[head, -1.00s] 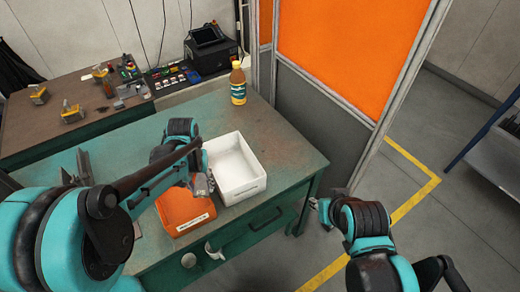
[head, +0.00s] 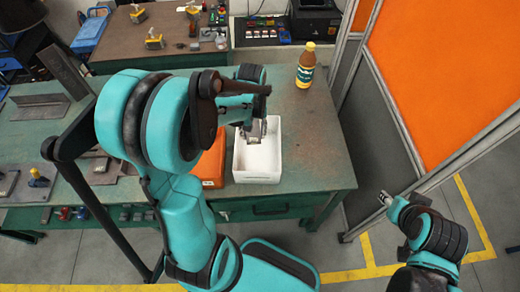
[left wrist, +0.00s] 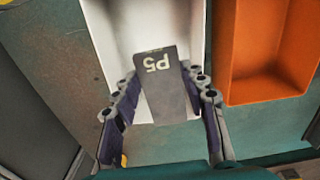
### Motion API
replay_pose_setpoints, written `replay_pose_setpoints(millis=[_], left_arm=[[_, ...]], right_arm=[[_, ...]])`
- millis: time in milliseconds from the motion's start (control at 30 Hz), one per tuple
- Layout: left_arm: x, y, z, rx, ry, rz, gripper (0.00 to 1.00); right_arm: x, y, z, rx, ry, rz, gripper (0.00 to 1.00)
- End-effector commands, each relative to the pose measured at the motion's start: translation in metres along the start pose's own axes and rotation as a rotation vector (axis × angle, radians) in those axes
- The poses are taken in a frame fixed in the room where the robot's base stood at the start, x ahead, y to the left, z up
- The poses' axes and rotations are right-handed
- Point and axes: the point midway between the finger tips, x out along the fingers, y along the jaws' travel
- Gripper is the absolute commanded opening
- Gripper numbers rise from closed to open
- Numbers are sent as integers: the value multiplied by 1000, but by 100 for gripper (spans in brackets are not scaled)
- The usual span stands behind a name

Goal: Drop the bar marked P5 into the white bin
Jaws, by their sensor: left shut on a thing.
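The grey bar marked P5 (left wrist: 160,85) is between the fingers of my left gripper (left wrist: 160,105) in the left wrist view, its label upside down there. My left gripper (head: 255,132) is shut on the bar, over the white bin (head: 258,177) in the head view. The white bin also shows behind the bar in the left wrist view (left wrist: 105,30). What I see of the bin's floor looks empty. In the head view the bar is mostly hidden by the gripper. My right gripper (head: 386,198) is off the table at the right; its finger opening is too small to tell.
An orange bin (head: 212,165) stands beside the white bin, partly behind my left arm. A bottle (head: 305,66) stands at the green table's back right. Orange partition panels (head: 440,75) rise at the right. Clamps and metal parts lie at the left.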

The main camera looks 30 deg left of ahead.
Motion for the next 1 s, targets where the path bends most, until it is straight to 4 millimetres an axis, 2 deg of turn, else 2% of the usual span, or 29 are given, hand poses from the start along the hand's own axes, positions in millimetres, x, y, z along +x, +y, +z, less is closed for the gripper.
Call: replay_pose_setpoints(millis=[200,400,733,767,833,1000], left_arm=[[29,1,0,2,0,0,15],[48,1,0,3,0,0,15],[50,1,0,3,0,0,15],[50,1,0,3,0,0,48],[50,1,0,3,0,0,66],[50,1,0,3,0,0,67]], right_arm=[[19,0,14,0,0,0,40],[31,0,22,0,0,0,40],[32,0,22,0,0,0,40],[32,0,22,0,0,0,40],[32,0,22,0,0,0,40],[32,0,22,0,0,0,40]])
